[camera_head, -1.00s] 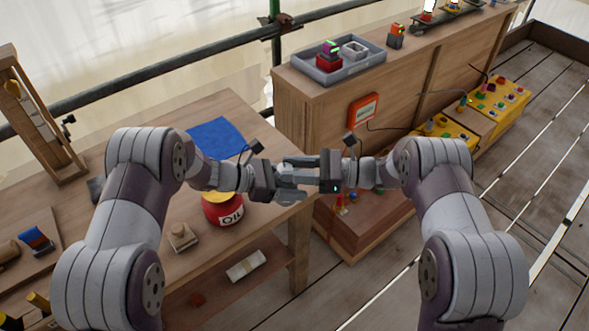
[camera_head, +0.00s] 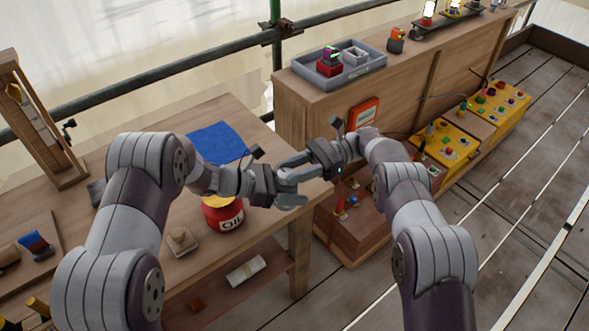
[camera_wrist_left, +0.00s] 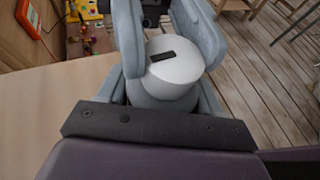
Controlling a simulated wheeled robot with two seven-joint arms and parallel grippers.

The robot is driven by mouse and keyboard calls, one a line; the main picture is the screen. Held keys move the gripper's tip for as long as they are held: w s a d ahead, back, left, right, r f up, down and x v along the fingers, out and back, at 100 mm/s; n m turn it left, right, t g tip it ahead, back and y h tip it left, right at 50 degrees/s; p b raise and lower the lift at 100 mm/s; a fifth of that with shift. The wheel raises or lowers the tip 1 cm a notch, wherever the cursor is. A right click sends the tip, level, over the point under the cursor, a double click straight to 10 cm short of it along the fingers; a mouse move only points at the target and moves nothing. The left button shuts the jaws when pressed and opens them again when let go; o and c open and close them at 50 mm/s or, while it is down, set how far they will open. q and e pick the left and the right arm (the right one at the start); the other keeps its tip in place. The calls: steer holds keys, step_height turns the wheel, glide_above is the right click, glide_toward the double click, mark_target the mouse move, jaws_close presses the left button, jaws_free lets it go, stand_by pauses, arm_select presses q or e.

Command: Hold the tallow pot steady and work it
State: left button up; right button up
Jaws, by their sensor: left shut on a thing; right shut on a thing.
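The tallow pot appears to be the pale grey round piece (camera_wrist_left: 172,72) with a short dark bar on its end face, seen between the fingers in the left wrist view. My left gripper (camera_head: 284,188) is shut on it, above the bench's right edge. My right gripper (camera_head: 305,166) is shut from the right, close against the left one. Its jaws and what they hold are mostly hidden in the head view. Dark parts of it show beyond the pot at the top of the left wrist view.
A red OIL can (camera_head: 223,216) and a small wooden block (camera_head: 180,240) stand on the bench (camera_head: 150,125) below my left arm. A blue cloth (camera_head: 217,143) lies behind. A grey tray (camera_head: 338,72) sits on the wooden cabinet. Yellow button boxes (camera_head: 450,148) stand at right.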

stand_by(0.3)
steer(key=o, duration=0.8)
step_height(320, 180, up, 10)
steer(key=shift+r, duration=0.1)
steer(key=shift+o, duration=1.3)
steer(key=shift+w, duration=0.1)
steer(key=d+f+m+t+y, duration=0.1)
steer(key=d+f+m+t, duration=0.4)
steer(key=m, duration=0.8)
steer(key=d+f+m+t+y, duration=0.1)
steer(key=d+f+m+t, duration=0.1)
steer(key=d+m, duration=0.75)
steer(key=a+f+m, duration=0.1)
steer(key=a+m, duration=0.4)
steer(key=m, duration=0.1)
steer(key=s+a+f+m+t, duration=0.1)
steer(key=a+m, duration=0.4)
steer(key=m, duration=0.2)
steer(key=a+f+m, duration=0.1)
steer(key=a+m, duration=0.4)
steer(key=m, duration=0.1)
steer(key=shift+s+t, duration=0.15)
steer(key=shift+t, duration=0.25)
